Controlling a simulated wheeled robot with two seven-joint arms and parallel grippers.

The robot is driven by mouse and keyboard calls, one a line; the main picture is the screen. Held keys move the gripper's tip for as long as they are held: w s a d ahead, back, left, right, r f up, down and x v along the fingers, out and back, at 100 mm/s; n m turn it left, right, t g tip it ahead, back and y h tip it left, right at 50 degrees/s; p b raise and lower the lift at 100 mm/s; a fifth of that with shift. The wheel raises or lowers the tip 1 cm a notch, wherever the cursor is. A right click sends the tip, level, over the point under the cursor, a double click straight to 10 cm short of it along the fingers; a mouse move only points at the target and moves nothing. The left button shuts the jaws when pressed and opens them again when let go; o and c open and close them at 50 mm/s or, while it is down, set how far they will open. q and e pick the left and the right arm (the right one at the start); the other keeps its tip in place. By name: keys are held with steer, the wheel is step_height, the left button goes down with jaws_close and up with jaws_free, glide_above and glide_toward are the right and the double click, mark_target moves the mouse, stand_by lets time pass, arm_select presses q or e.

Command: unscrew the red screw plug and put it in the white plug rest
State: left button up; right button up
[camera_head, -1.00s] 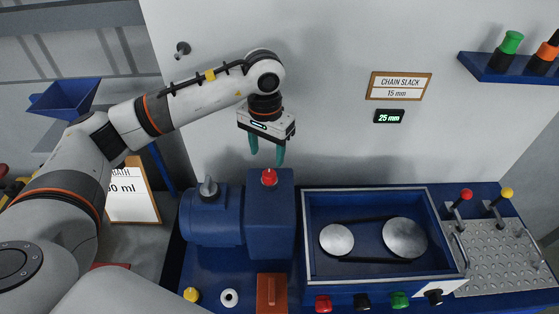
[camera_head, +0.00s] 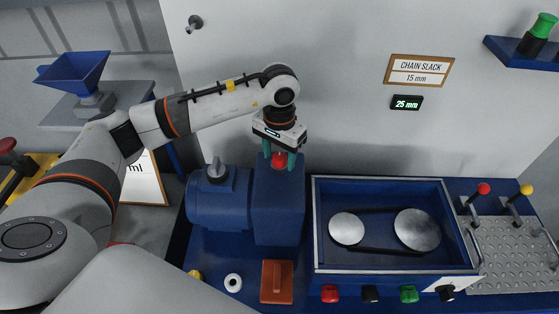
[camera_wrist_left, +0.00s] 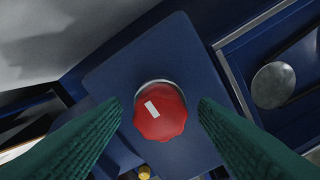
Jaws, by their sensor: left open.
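The red screw plug (camera_head: 279,160) sits on top of the blue gearbox housing (camera_head: 278,205). In the left wrist view the plug (camera_wrist_left: 160,111) has a lobed rim and a white mark, with a pale ring behind it. My left gripper (camera_head: 279,161) points down over the plug. Its green fingers (camera_wrist_left: 161,115) are open, one on each side of the plug, with gaps between them and it. The white plug rest (camera_head: 233,283) is a ring on the blue base in front of the housing, and its hole looks empty. My right gripper is not in view.
A blue motor (camera_head: 218,198) adjoins the housing on the left. A brown-red block (camera_head: 277,281) and a yellow knob (camera_head: 195,275) flank the rest. The chain tray (camera_head: 316,230) with two discs is on the right. A grey wall (camera_head: 340,80) rises behind the gripper.

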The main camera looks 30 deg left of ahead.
arm_select(q)
steer(key=shift+w+f, duration=0.1)
steer(key=shift+f, duration=0.05)
steer(key=m+b, duration=0.4)
steer(key=b, duration=0.1)
steer(key=shift+f, duration=0.3)
steer(key=shift+r+m+b, duration=0.15)
steer(key=shift+m+b, duration=0.45)
steer(key=shift+r+m, duration=0.15)
steer(key=shift+m, duration=0.15)
steer(key=shift+r, duration=0.1)
jaws_close()
